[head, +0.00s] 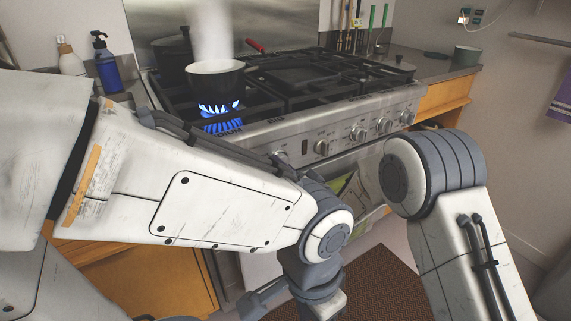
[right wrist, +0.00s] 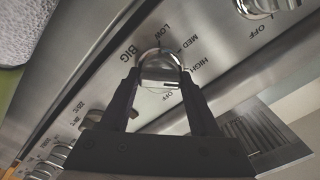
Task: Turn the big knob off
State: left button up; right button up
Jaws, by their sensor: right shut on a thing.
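The big knob (right wrist: 155,62) is a silver knob on the steel front panel, labelled BIG, with LOW, MED, HIGH and OFF around it. In the right wrist view my right gripper (right wrist: 162,80) has its two dark fingers on either side of the knob, shut on it. The fingers partly cover the knob, and its exact pointing direction is hard to read. In the head view my arm hides much of that part of the panel. Blue flames (head: 221,108) burn under a pot (head: 215,81) at the stove's left. My left gripper cannot be made out.
The stove (head: 335,138) has several more knobs along its front. A neighbouring knob (right wrist: 262,6) shows in the right wrist view. A blue bottle (head: 107,66) stands left of the stove. A towel (head: 351,196) hangs at the oven front, above a dark mat (head: 375,280).

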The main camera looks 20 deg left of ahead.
jog(key=shift+s+f+m+p, duration=0.1)
jog(key=shift+m+p, duration=0.55)
jog(key=shift+m, duration=1.4)
jog(key=shift+f+m+p, duration=0.1)
jog(key=shift+m+p, duration=0.55)
jog(key=shift+m, duration=1.4)
jog(key=o, duration=1.4)
jog(key=shift+r, duration=0.1)
jog(key=shift+c, duration=0.2)
jog(key=shift+d, duration=0.1)
jog(key=v, duration=1)
